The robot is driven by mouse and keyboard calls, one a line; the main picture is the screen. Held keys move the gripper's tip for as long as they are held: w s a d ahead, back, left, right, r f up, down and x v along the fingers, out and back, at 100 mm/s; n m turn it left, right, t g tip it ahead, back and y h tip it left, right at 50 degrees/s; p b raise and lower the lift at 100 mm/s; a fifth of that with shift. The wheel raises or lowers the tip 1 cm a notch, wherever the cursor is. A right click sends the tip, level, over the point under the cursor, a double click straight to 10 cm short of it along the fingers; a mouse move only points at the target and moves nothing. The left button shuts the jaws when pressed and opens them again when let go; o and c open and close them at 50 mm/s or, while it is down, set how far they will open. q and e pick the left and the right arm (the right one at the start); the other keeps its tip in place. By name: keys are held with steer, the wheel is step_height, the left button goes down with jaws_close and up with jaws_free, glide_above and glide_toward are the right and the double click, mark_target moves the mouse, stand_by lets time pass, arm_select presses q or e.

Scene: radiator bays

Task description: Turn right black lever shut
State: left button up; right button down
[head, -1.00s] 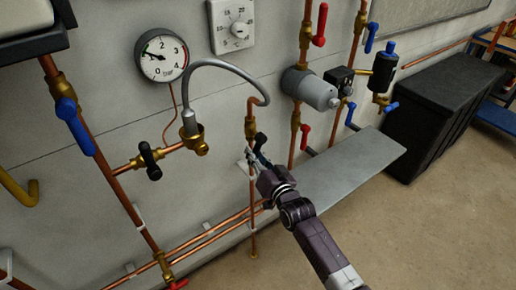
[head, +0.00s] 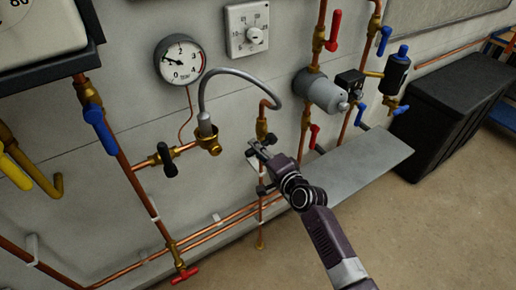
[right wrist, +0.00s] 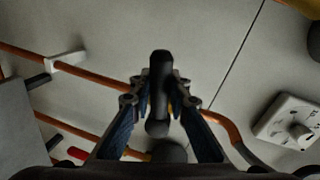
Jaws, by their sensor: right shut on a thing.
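The right black lever (head: 271,138) is on a brass valve in the vertical copper pipe below the grey hose's right end. My right gripper (head: 258,152) is at this lever in the head view and covers part of it. In the right wrist view the black lever (right wrist: 160,80) stands between the two fingers of my right gripper (right wrist: 160,101), which are shut on it. The lever's exact angle to its pipe is hard to tell. My left gripper is in neither view.
Another black lever (head: 167,158) is on the left branch, by a pressure gauge (head: 180,60). A blue lever (head: 100,128) and a red handle (head: 184,275) are on the left pipe. A grey shelf (head: 360,165) and a black chest (head: 450,115) stand to the right.

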steer(key=shift+r+m, duration=0.55)
steer(key=shift+m, duration=0.35)
steer(key=shift+r+p, duration=0.1)
steer(key=shift+p, duration=0.2)
steer(key=c, duration=1.8)
jaws_free()
steer(key=shift+s, duration=0.15)
steer(key=v, duration=1.1)
steer(key=shift+s+d, duration=0.2)
steer(key=shift+d, duration=0.25)
